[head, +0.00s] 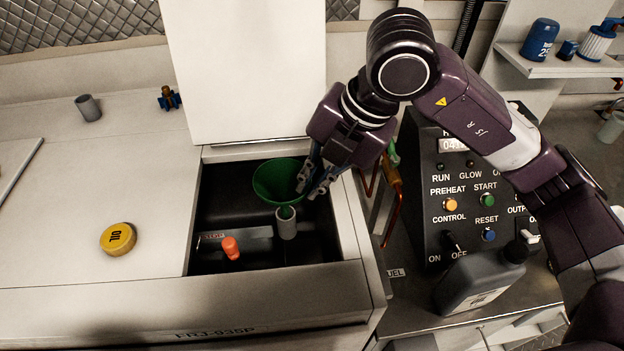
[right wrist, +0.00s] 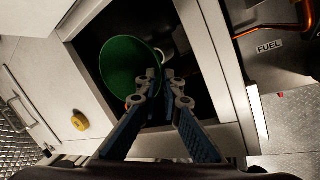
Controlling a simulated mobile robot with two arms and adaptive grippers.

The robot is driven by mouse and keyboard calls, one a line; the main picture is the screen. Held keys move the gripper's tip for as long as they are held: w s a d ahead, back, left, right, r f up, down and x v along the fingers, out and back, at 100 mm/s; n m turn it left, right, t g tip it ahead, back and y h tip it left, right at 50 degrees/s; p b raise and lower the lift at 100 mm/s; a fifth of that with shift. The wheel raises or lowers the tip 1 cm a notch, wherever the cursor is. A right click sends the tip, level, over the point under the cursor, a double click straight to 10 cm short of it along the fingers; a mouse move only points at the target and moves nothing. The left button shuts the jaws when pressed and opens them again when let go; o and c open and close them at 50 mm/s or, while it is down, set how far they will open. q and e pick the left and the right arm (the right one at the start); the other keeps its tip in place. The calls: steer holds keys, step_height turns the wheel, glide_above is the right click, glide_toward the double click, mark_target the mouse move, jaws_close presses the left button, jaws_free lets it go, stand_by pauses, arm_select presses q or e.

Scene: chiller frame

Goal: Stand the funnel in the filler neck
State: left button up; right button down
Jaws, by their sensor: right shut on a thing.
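The green funnel (head: 277,182) is over the open bay, its wide mouth up and tilted a little. It also shows in the right wrist view (right wrist: 125,68). My right gripper (head: 316,182) is shut on the funnel at its right side; its fingers show in the right wrist view (right wrist: 160,88). The grey filler neck (head: 286,229) stands in the bay just below the funnel. The green spout is at the neck's mouth; I cannot tell whether it is inside or just above. My left gripper is not in view.
An orange dipstick handle (head: 231,247) stands left of the neck. A yellow OIL cap (head: 118,239) lies on the pale top, with a grey cup (head: 88,107) farther back. The raised lid (head: 245,70) stands behind the bay. A control panel (head: 465,195) and dark jug (head: 480,281) are right.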

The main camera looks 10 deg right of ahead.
steer(key=shift+f+b, duration=2.05)
steer(key=shift+f, duration=0.15)
steer(key=c, duration=2)
jaws_free()
steer(key=shift+r, duration=0.1)
steer(key=v, duration=1.1)
steer(key=shift+s+d+r, duration=0.1)
steer(key=shift+d+r, duration=0.1)
steer(key=shift+r, duration=0.15)
